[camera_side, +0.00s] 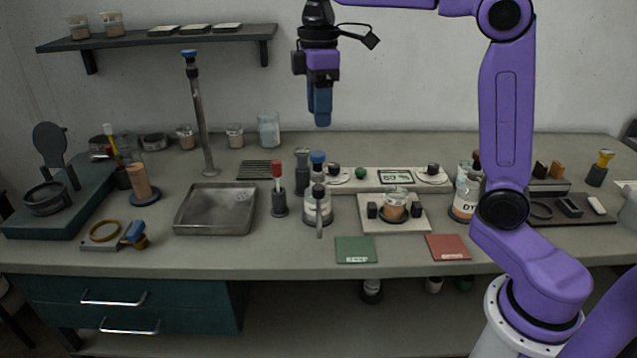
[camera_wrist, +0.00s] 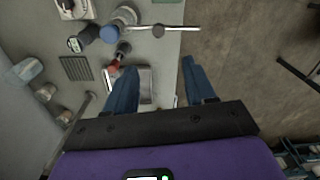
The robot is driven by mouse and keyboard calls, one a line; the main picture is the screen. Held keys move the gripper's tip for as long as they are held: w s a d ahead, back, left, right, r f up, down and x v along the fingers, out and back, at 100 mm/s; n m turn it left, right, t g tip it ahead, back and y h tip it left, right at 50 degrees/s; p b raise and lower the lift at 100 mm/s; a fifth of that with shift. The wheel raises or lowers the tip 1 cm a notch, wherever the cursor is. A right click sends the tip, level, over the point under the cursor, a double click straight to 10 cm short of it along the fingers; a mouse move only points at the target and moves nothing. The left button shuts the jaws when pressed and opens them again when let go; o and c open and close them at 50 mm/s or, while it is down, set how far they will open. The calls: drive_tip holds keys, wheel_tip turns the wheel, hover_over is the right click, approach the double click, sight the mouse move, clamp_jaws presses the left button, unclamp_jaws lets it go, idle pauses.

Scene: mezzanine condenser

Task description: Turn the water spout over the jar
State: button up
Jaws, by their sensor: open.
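A vessel with a blue cap (camera_side: 317,158) stands mid-bench. A thin grey spout (camera_side: 319,215) with a dark knob points from it toward the bench's front edge; I take this as the water spout. In the wrist view the spout (camera_wrist: 178,28) reaches out to the right. A glass jar (camera_side: 395,208) with brownish contents stands on a white pad to the right of the spout; the spout is not over it. My gripper (camera_side: 321,122) hangs high above the bench, fingers down. In the wrist view its blue fingers (camera_wrist: 160,66) are apart, with nothing held.
A red-topped holder (camera_side: 278,190) and a metal tray (camera_side: 215,210) stand left of the spout. A tall blue-topped post (camera_side: 200,120) rises behind the tray. A green card (camera_side: 356,250) and a red card (camera_side: 447,247) lie in front. A labelled jar (camera_side: 465,200) stands at right.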

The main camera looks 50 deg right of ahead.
sight(319, 187)
wheel_tip(319, 187, down, 17)
drive_tip(key=shift+w+d+f, duration=0.1)
drive_tip(key=shift+w+f, duration=0.05)
idle(0.5)
clamp_jaws()
